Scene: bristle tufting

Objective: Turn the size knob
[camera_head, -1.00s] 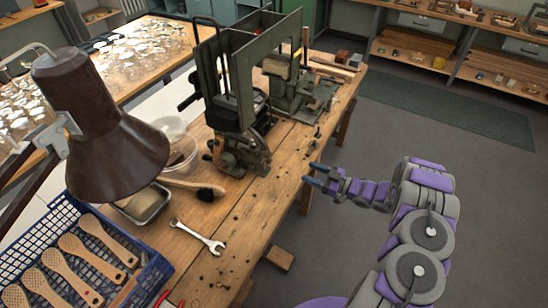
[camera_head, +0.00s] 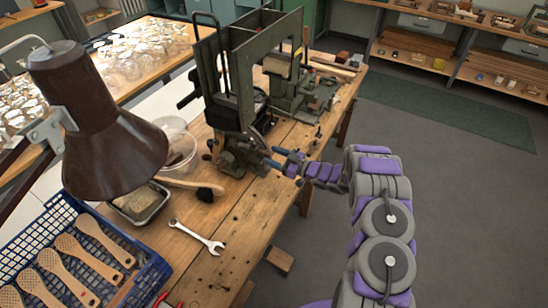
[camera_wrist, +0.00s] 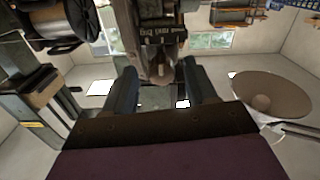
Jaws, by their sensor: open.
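The green tufting machine (camera_head: 235,85) stands on the wooden bench. My gripper (camera_head: 275,157) is at the low front part of the machine, beside its dark mechanism (camera_head: 243,155). In the wrist view the two dark blue-grey fingers of my gripper (camera_wrist: 161,92) are apart. A small rounded brownish part (camera_wrist: 160,72) of the machine shows between them, near the fingertips; it may be the size knob, but I cannot tell for sure. I cannot tell whether the fingers touch it. In the head view the knob is too small or hidden to make out.
A brown lamp (camera_head: 105,130) hangs at the left over a blue crate (camera_head: 60,215) of wooden brush bodies. A wrench (camera_head: 197,236), a brush (camera_head: 190,186) and a clear bowl (camera_head: 178,145) lie left of my gripper. The bench front right of the wrench is mostly clear.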

